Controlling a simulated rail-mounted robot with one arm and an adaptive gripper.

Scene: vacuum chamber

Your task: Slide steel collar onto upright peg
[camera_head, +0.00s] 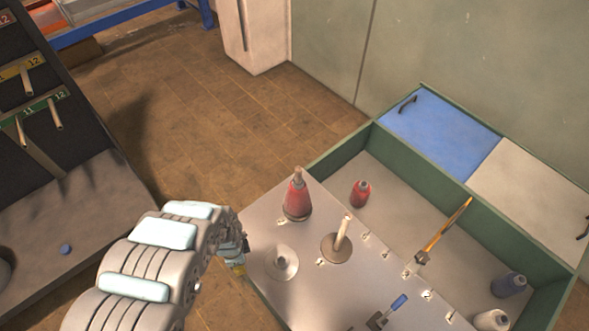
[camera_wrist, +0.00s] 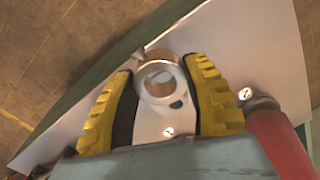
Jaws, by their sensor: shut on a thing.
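In the wrist view, a shiny steel collar (camera_wrist: 158,82) sits between the yellow pads of my gripper (camera_wrist: 165,100), which is shut on it. The collar's opening faces the camera. A small post-like tip (camera_wrist: 138,56) shows just past its rim at upper left; I cannot tell whether they touch. In the head view, my gripper (camera_head: 238,268) is at the left edge of the grey work surface, and the collar is hidden. An upright pale peg (camera_head: 342,230) stands on a dark round base. A lighter round base (camera_head: 282,263) with a short raised centre lies nearer my gripper.
A blue-handled tool (camera_head: 398,303), an orange-shafted tool (camera_head: 445,232) and a red bottle (camera_head: 361,193) are right. A green wall (camera_head: 340,152) borders the tray.

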